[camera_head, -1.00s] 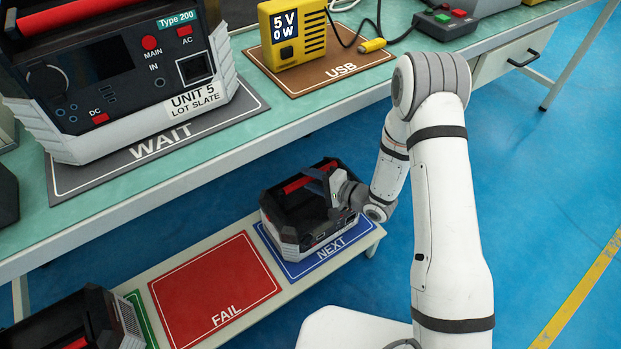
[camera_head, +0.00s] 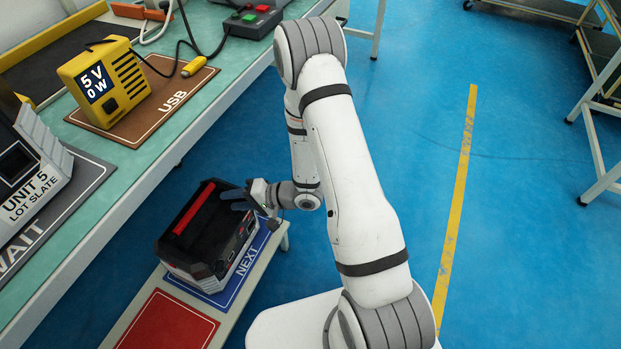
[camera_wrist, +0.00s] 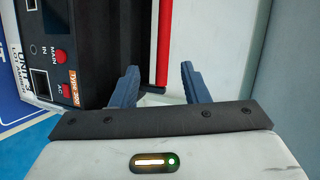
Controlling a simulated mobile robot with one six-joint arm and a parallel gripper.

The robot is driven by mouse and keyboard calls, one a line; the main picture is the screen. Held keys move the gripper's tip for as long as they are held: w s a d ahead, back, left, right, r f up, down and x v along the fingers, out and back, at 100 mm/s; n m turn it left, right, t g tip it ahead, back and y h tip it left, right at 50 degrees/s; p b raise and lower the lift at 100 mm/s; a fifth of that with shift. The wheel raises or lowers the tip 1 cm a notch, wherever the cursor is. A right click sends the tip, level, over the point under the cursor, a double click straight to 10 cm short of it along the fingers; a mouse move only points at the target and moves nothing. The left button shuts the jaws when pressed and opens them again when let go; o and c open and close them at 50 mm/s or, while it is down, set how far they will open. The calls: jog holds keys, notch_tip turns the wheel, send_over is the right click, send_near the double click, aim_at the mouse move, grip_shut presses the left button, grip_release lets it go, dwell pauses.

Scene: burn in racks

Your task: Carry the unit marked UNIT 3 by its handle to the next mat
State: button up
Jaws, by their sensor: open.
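A black and white unit (camera_head: 205,245) with a red handle (camera_head: 194,207) stands upright on the blue NEXT mat (camera_head: 240,275) on the low bench.
The red FAIL mat (camera_head: 165,322) is bare beside the NEXT mat. On the workbench above, UNIT 5 (camera_head: 35,185) stands on the WAIT mat (camera_head: 85,180) and a yellow USB meter (camera_head: 105,85) on a brown mat (camera_head: 165,105).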

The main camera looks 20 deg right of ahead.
jog(key=w+d+r+n+t+h, duration=0.1)
jog(key=w+d+r+h, duration=0.2)
jog(key=d+r+h, duration=0.25)
jog(key=w+d+r+n+t+h, duration=0.1)
jog(key=w+d+r+n+h, duration=0.15)
jog(key=d+r+h, duration=0.35)
jog(key=s+d+r+g+h, duration=0.1)
jog(key=s+d+r+h, duration=0.2)
jog(key=s+d+r, duration=0.4)
jog(key=s+r+g, duration=0.2)
jog(key=s, duration=0.6)
jog(key=s+r+g+y, duration=0.1)
jog(key=s+r+g, duration=0.2)
jog(key=s, duration=0.4)
jog(key=shift+s+d+r, duration=0.15)
jog(key=shift+s+d, duration=0.1)
jog(key=shift+s, duration=0.15)
jog(key=shift+n, duration=0.25)
notch_tip(320, 180, up, 31)
jog(key=t+p, duration=0.1)
jog(key=p, duration=2.7)
jog(key=shift+s, duration=0.15)
jog(key=shift+d, duration=0.1)
